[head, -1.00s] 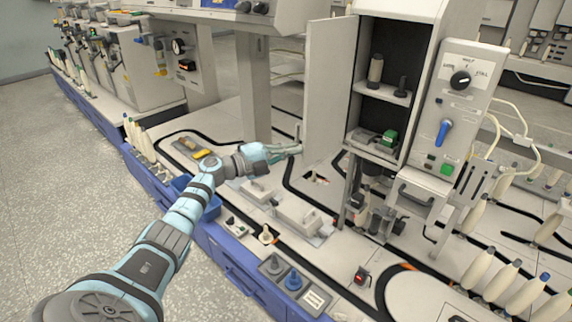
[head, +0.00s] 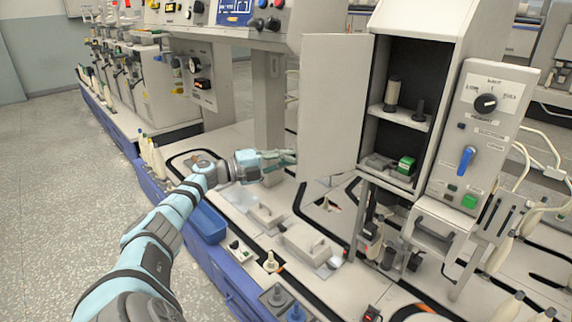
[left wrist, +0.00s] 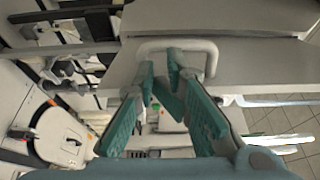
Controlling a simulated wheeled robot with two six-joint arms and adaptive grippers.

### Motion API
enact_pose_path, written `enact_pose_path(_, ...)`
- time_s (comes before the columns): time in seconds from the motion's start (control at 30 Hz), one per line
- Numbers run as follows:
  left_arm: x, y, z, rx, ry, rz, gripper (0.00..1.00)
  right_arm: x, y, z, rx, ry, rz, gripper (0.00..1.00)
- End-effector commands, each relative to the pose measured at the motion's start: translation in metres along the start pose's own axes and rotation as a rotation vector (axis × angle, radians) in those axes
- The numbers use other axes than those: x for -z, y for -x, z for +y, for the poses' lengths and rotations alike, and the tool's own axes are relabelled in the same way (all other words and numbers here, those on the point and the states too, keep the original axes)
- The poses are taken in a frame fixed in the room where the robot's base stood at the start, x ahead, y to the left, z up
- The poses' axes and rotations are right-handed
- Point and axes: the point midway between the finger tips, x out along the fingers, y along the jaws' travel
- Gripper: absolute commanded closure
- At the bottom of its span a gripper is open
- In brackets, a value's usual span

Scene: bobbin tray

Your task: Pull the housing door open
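The housing door (head: 335,105) is a pale flat panel. It stands swung out to the left of the housing (head: 432,30), whose shelves are exposed. My left gripper (head: 290,157) is at the door's free edge, low down. In the left wrist view the door (left wrist: 255,65) shows behind a pale U-shaped handle (left wrist: 195,44). The teal fingertips of my left gripper (left wrist: 162,62) are at this handle, close together with a narrow gap. Whether they clamp the bar or only lie against it is unclear. My right gripper is not in view.
Inside the housing are a bobbin (head: 392,94), a dark peg (head: 418,110) and a green block (head: 406,165). A control panel with a blue lever (head: 466,160) is on the right. A blue bin (head: 208,224) and a pale block (head: 306,243) are on the bench.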

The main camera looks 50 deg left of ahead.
Motion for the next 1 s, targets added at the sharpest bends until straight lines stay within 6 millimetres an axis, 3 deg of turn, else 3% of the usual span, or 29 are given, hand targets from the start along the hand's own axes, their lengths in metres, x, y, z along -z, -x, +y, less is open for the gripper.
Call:
enact_pose_path(0.37, -0.005, 0.011, 0.003, -0.007, -0.001, -0.022, 1.00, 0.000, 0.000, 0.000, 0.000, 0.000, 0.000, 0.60)
enact_pose_path(0.8, 0.000, 0.074, -0.002, -0.008, -0.009, -0.012, 1.00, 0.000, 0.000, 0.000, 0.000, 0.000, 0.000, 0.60)
enact_pose_path(1.0, 0.000, 0.082, -0.005, 0.003, -0.009, -0.014, 1.00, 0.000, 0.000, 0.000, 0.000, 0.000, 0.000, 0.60)
